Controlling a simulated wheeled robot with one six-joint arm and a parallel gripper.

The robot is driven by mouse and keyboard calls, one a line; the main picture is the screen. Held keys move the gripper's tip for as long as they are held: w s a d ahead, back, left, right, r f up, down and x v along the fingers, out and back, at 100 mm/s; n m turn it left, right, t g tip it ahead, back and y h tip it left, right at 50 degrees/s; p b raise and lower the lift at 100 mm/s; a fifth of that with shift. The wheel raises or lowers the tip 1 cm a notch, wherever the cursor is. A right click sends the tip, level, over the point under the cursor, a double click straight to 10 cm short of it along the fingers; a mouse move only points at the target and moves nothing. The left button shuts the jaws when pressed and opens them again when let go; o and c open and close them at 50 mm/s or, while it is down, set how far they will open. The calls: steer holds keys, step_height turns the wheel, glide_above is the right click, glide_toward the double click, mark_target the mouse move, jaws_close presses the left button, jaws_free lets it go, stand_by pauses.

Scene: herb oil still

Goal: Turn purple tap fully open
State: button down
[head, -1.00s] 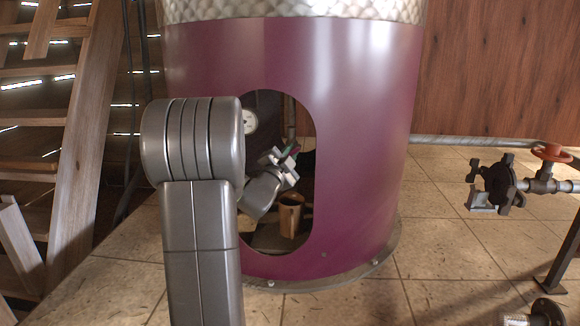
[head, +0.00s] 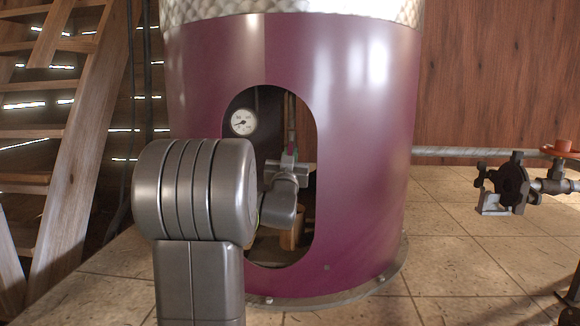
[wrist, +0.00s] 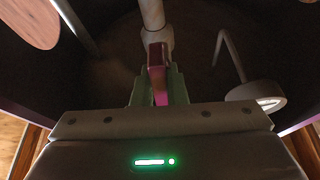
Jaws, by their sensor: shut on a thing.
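The purple tap shows in the wrist view as a pinkish-purple handle (wrist: 157,78) below a pale pipe (wrist: 151,14). In the head view only a small purple bit (head: 291,150) shows at the foot of a vertical pipe (head: 291,112), inside the oval opening of the purple still. My gripper (head: 287,160) is inside that opening. In the wrist view my gripper (wrist: 158,92) has its green-padded fingers on both sides of the handle, shut on it. How far the tap is turned cannot be told; the fingers hide part of it.
The still's purple wall (head: 365,150) surrounds the opening closely. A white gauge (head: 242,122) sits inside at left, and a brownish cup (head: 290,239) stands below my gripper. A dark valve (head: 508,183) on piping is at right. A wooden ladder (head: 72,150) is at left.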

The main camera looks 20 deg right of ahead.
steer(key=shift+f+n+y+b, duration=0.2)
steer(key=shift+n+y+b, duration=0.35)
steer(key=shift+n, duration=0.25)
steer(key=shift+r, duration=0.1)
steer(key=c, duration=1.5)
jaws_free()
steer(key=shift+o, duration=0.2)
steer(key=shift+s, duration=0.1)
steer(key=v, duration=1.3)
steer(key=shift+s+f+p, duration=0.2)
steer(key=shift+f+p, duration=0.1)
steer(key=x, duration=1.3)
steer(key=shift+w+r, duration=0.3)
steer(key=shift+r, duration=0.1)
